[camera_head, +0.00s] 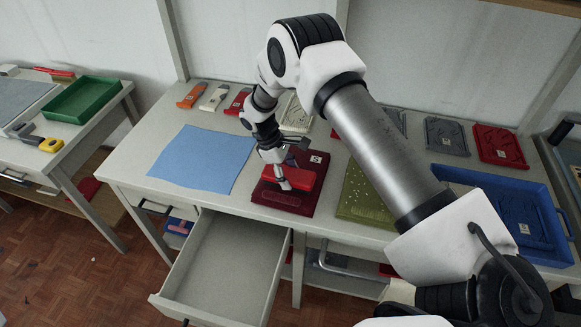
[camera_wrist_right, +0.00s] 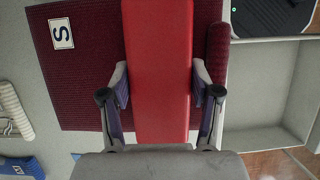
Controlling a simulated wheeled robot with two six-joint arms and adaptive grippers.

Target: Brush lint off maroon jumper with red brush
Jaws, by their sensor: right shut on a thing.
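The maroon jumper (camera_head: 318,159) lies folded on the table, with a white S label on its upper part; it fills much of the right wrist view (camera_wrist_right: 85,90). My right gripper (camera_head: 283,176) is shut on the red brush (camera_head: 305,178), which is over the jumper. In the right wrist view the fingers stand on both sides of the brush (camera_wrist_right: 158,60). The brush hides the middle of the jumper, and I cannot tell whether its underside touches the cloth. I make out no lint on the visible maroon parts. My left gripper is not in view.
A blue cloth (camera_head: 203,158) lies left of the jumper. An olive folded garment (camera_head: 362,200) with pale specks lies right, partly behind my arm. A drawer (camera_head: 222,262) stands open below the front edge. A blue tray (camera_head: 530,243) is at the right, a green tray (camera_head: 82,101) on the left table.

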